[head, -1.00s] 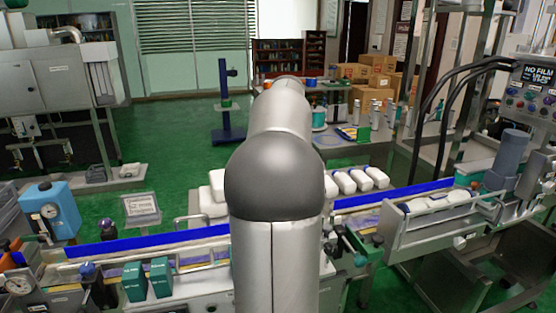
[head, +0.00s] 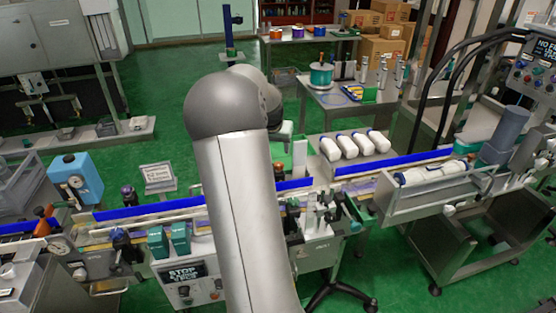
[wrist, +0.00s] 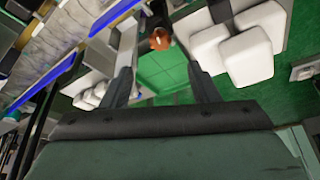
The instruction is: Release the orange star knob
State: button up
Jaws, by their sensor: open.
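In the wrist view, my gripper (wrist: 160,78) is open, with its two dark fingers apart and nothing between them. A small orange-brown rounded thing (wrist: 160,40) lies beyond the fingertips, at the top of a green panel; it may be the orange star knob, but its shape is too small to tell. It is apart from the fingers. In the head view, my arm hides most of the gripper and the place in front of it. I cannot make out the star knob for certain there.
White rounded packs (wrist: 240,50) lie to the right of the fingers in the wrist view. In the head view, a conveyor with blue rails (head: 150,209) runs across. White bottles (head: 355,146) lie behind the conveyor.

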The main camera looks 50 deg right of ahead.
aim_at(279, 165)
jog(key=p+x, duration=0.1)
jog(key=x, duration=0.9)
jog(key=shift+d+f+p, duration=0.1)
jog(key=shift+p, duration=0.25)
jog(key=c, duration=1)
jog(key=shift+f, duration=0.1)
